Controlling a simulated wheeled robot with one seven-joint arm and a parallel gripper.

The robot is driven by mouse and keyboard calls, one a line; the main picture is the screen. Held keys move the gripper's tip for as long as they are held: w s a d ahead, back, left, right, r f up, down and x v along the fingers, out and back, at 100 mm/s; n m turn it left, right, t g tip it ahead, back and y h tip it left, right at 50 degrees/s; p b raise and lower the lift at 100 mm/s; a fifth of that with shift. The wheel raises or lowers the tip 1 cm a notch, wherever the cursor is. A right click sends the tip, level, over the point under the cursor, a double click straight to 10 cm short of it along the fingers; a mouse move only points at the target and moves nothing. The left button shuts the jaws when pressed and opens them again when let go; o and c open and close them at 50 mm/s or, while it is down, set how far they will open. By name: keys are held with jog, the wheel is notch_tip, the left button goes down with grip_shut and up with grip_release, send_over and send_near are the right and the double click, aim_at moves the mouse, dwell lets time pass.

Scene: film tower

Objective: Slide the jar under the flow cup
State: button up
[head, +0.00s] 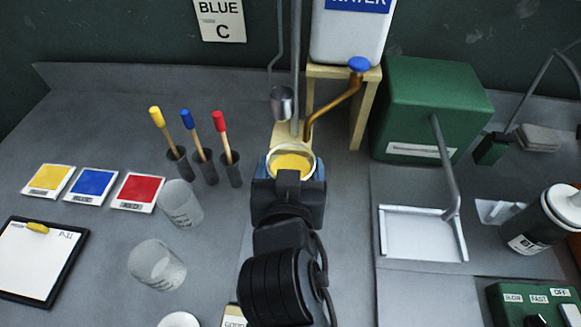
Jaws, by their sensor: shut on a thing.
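The jar (291,150) is a clear round vessel with yellow liquid in it. My gripper (290,178) is shut on it from the near side and hides its lower part. The flow cup (282,103) is a small grey metal cup hanging from a stand, just beyond the jar in the picture. A pale wooden base (287,133) shows behind the jar. I cannot tell whether the jar touches the surface.
A brass spout with a blue knob (358,65) reaches down right of the flow cup from the white water tank (350,32). A green box (432,105) stands right. Holders with coloured sticks (205,165) and two empty clear beakers (157,265) stand left.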

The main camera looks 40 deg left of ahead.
jog(key=shift+w+f, duration=0.1)
jog(key=shift+f, duration=0.05)
jog(key=o, duration=1.3)
jog(key=shift+c, duration=0.2)
jog(key=shift+f, duration=0.1)
jog(key=b+v, duration=0.1)
jog(key=v, duration=0.6)
jog(key=shift+s+d, duration=0.2)
jog(key=shift+s, duration=0.1)
